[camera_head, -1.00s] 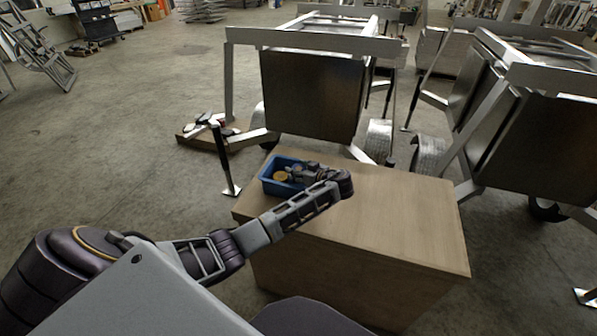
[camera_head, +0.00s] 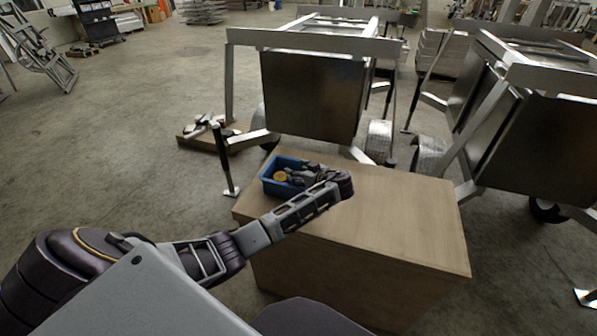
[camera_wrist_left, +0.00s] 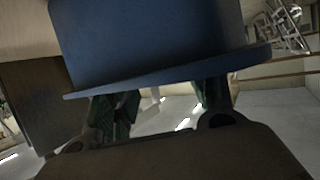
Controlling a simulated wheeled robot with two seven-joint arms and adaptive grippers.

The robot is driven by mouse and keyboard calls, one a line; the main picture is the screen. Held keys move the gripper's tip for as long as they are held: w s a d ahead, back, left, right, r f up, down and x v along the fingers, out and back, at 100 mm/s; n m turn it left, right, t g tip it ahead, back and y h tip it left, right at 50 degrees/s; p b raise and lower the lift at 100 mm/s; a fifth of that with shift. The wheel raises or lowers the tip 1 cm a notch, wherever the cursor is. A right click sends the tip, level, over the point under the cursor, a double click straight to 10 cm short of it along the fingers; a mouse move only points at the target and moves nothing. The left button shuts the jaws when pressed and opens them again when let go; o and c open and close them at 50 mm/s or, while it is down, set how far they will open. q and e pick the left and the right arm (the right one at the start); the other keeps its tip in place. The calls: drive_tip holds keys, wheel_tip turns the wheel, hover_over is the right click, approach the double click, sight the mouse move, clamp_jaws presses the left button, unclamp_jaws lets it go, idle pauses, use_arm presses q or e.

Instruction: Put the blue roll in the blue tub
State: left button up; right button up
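The blue tub (camera_head: 270,187) stands on the wooden box near its far left corner. A yellow round item (camera_head: 280,176) lies in it. My left gripper (camera_head: 296,176) reaches over the tub from the right and covers much of its inside. In the left wrist view a large blue wall with a rim, which looks like the tub (camera_wrist_left: 150,40), fills the upper middle. The left fingers (camera_wrist_left: 160,105) pass behind that rim, apart from each other at their bases; their tips are hidden. I cannot make out the blue roll. My right gripper is not in view.
The wooden box top (camera_head: 400,215) is clear to the right. A metal trailer (camera_head: 312,95) stands close behind it, another (camera_head: 540,140) at the right. A low board with small items (camera_head: 205,135) lies on the floor at the left, beside a black support leg (camera_head: 221,155).

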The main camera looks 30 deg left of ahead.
use_arm(q)
drive_tip(key=shift+s+d+f, duration=0.15)
drive_tip(key=shift+s+f, duration=0.05)
drive_tip(key=shift+f, duration=0.25)
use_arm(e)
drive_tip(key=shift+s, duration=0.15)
use_arm(q)
drive_tip(key=shift+r+p, duration=0.3)
drive_tip(key=shift+p, duration=0.1)
drive_tip(key=shift+s+d+r, duration=0.1)
drive_tip(key=shift+d+r, duration=0.2)
drive_tip(key=shift+d, duration=0.2)
drive_tip(key=shift+d+r, duration=0.3)
drive_tip(key=shift+d, duration=0.2)
drive_tip(key=v, duration=0.9)
drive_tip(key=shift+r, duration=0.5)
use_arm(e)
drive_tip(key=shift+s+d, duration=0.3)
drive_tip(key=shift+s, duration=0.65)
